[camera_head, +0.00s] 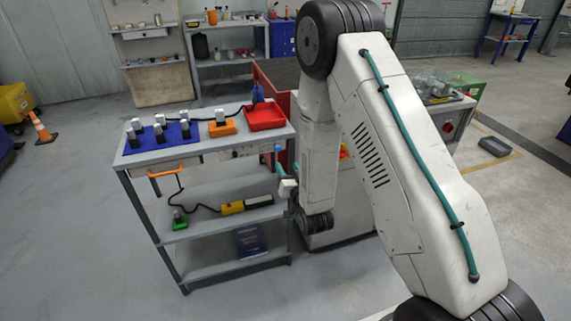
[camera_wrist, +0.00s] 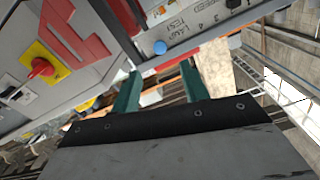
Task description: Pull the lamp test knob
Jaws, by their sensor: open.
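The lamp test knob (camera_wrist: 160,47) is a small round blue knob beside printed "LAMP TEST" lettering on a grey panel (camera_wrist: 205,32) in the wrist view. My gripper (camera_wrist: 160,72) has two green fingers spread wide apart, with nothing between them. The knob appears just beyond the fingertips, roughly midway between them, and apart from both.
A red rotary switch (camera_wrist: 42,67) on a yellow plate sits on a nearby panel face. On the table are a red bin (camera_head: 264,117), an orange tray (camera_head: 222,129) and a blue mat (camera_head: 172,133). An orange handle (camera_head: 165,172) juts from its front. Open floor lies at front left.

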